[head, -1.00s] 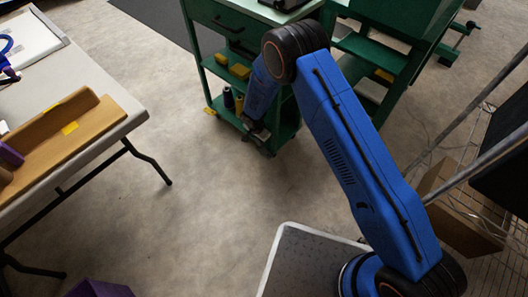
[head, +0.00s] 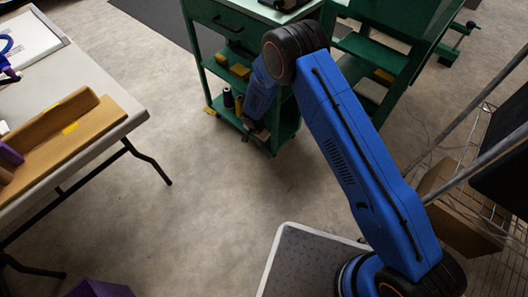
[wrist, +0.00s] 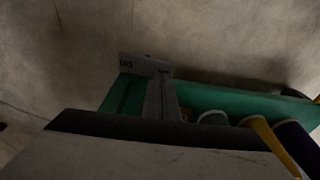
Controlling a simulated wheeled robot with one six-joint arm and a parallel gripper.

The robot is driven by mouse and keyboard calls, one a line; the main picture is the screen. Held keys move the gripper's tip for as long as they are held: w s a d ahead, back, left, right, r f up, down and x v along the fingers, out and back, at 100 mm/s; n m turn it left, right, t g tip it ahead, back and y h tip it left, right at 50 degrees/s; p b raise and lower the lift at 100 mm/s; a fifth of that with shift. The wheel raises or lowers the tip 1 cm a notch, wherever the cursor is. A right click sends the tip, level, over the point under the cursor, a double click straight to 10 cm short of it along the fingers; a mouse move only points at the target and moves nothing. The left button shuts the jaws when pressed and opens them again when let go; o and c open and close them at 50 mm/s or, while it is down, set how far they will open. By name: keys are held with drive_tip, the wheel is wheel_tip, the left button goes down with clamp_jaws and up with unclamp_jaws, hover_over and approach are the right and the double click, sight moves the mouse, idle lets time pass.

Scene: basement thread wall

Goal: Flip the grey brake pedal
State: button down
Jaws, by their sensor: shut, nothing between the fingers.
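In the head view my gripper (head: 257,133) is low at the cart's front corner, and the pedal cannot be made out clearly there. My gripper is shut and empty.
The green cart (head: 203,80) holds thread spools (head: 228,97) and yellow blocks (head: 240,71) on its shelves. A pale table (head: 125,122) stands at the left, a wire rack (head: 470,215) with a cardboard box at the right. The floor between is clear.

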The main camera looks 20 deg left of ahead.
drive_tip(key=shift+f, duration=0.85)
idle(0.5)
drive_tip(key=shift+r, duration=3.55)
